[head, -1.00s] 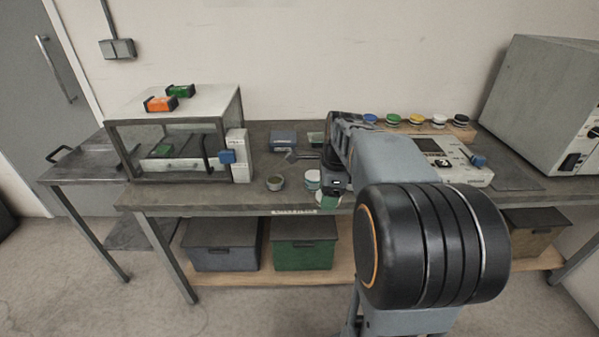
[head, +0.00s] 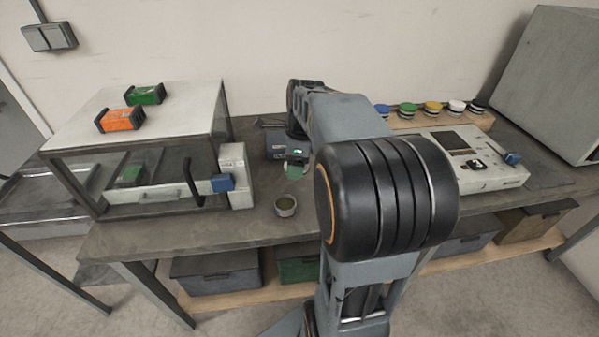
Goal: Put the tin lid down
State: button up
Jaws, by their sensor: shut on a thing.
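My gripper (head: 298,156) is over the middle of the workbench, seen from behind and partly hidden by my own arm. It is shut on the tin lid (head: 294,172), a pale green piece showing just below the jaws. I cannot tell whether the lid touches the bench or hangs above it. An open round tin (head: 286,206) with a dull olive inside stands nearer the bench's front edge, apart from the gripper.
A glass-sided cabinet (head: 140,150) with orange and green packs on top stands left. A pale instrument (head: 470,160) and a row of coloured-lidded tins (head: 432,108) are right. Bench around the open tin is clear.

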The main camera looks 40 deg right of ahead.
jog(key=w+d+f, duration=0.8)
jog(key=d+f, duration=0.1)
jog(key=shift+w+d, duration=0.15)
jog(key=shift+w, duration=0.15)
jog(key=shift+w+d+f, duration=0.2)
jog(key=shift+d+f, duration=0.05)
jog(key=shift+f, duration=0.15)
jog(key=shift+f+b, duration=0.45)
jog(key=shift+f, duration=1)
jog(key=shift+f, duration=0.1)
jog(key=o, duration=0.9)
